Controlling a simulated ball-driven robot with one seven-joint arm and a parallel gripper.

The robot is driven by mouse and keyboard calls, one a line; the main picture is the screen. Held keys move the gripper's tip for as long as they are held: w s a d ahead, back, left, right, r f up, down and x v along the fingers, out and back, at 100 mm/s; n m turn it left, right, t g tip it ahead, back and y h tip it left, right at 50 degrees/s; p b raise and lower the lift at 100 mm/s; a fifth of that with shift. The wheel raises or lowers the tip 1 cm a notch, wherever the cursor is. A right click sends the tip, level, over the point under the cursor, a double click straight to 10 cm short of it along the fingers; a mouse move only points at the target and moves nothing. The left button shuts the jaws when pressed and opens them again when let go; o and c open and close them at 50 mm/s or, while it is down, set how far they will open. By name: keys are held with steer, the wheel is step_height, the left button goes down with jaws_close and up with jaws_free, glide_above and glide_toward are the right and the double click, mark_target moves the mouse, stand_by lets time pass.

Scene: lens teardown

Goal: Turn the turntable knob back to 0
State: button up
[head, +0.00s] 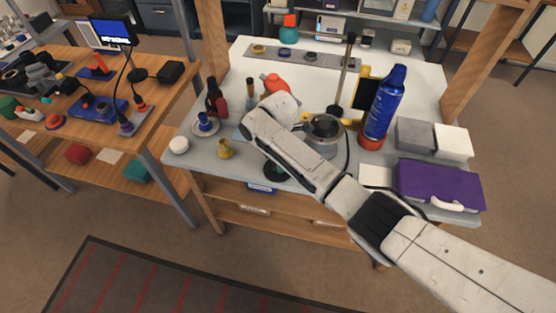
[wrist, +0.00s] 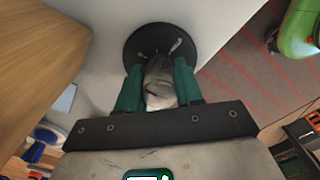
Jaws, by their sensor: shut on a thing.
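The turntable knob (wrist: 161,92) is a pale grey grip on a round black dial (wrist: 141,42) with a few white marks, seen in the wrist view. My gripper (wrist: 159,78) has green fingers, one on each side of the knob, and is shut on it. The marks are too small to read, and the gripper hides the near part of the dial. In the head view, a dark disc (head: 276,173), apparently this dial, shows by the front edge of the pale bench, partly behind my arm. My gripper is hidden there.
A wooden table (head: 60,57) stands to the left.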

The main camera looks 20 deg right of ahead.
steer(key=o, duration=1)
steer(key=shift+o, duration=0.2)
step_height(320, 180, up, 11)
steer(key=shift+f, duration=0.1)
steer(key=s+a+f+m+y, duration=0.1)
steer(key=s+a+f+m, duration=0.1)
steer(key=s+f+m, duration=0.45)
steer(key=s+a+f+m+y, duration=0.1)
steer(key=s+f+m, duration=0.2)
steer(key=s, duration=0.7)
steer(key=s+d+m+h, duration=0.1)
steer(key=s+d+m, duration=0.4)
steer(key=s, duration=0.6)
steer(key=s+d+m+t+h, duration=0.1)
steer(key=s+d+m, duration=0.5)
steer(key=s, duration=0.4)
steer(key=shift+s+r, duration=0.2)
steer(key=shift+s, duration=0.15)
